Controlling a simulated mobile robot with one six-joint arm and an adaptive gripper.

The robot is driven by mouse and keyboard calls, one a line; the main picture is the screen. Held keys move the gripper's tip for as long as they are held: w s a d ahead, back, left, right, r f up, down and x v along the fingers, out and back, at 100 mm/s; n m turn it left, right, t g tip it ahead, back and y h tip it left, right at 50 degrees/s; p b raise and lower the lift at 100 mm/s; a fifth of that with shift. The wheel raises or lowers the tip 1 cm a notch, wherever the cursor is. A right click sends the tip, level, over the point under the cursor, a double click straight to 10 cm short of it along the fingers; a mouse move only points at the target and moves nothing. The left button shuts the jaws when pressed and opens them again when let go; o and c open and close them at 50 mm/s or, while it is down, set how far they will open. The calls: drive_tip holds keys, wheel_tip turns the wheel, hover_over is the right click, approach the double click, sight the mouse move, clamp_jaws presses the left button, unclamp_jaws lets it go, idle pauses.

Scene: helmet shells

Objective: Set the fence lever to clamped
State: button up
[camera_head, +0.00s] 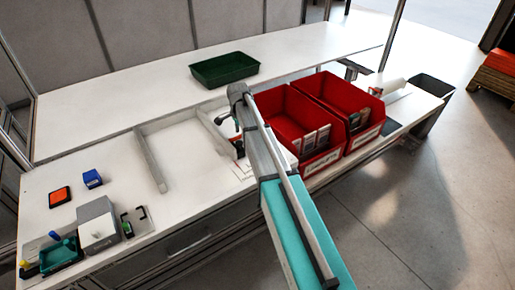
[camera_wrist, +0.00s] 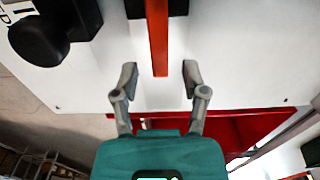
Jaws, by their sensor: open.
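In the wrist view a narrow red bar (camera_wrist: 158,40), which looks like the fence lever, comes down from the top edge over a white surface. My gripper (camera_wrist: 160,80) is open, with one finger on each side of the bar's lower end and a clear gap on both sides. Whether the fingers are level with the bar in height I cannot tell. A black round knob (camera_wrist: 40,38) sits at the upper left. In the head view my arm hides most of this spot; only a small bit of red shows beside it. Light grey fence rails (camera_head: 151,160) stand on the white bench.
Two red bins (camera_head: 291,117) stand right of my arm; red bin edges (camera_wrist: 252,124) also show behind my gripper. A green tray (camera_head: 224,69) lies on the back table. A grey box (camera_head: 97,222) and small items stand at left. The bench (camera_head: 105,155) between is mostly clear.

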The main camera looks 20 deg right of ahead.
drive_tip(key=shift+r+p, duration=6.6)
drive_tip(key=shift+r, duration=0.35)
drive_tip(key=s+n, duration=1.3)
drive_tip(key=s, duration=1.4)
drive_tip(key=shift+r, duration=0.15)
drive_tip(key=shift+s, duration=0.15)
drive_tip(key=shift+s+a+n, duration=0.1)
drive_tip(key=shift+s+n, duration=0.6)
drive_tip(key=shift+s, duration=0.25)
drive_tip(key=shift+c, duration=0.2)
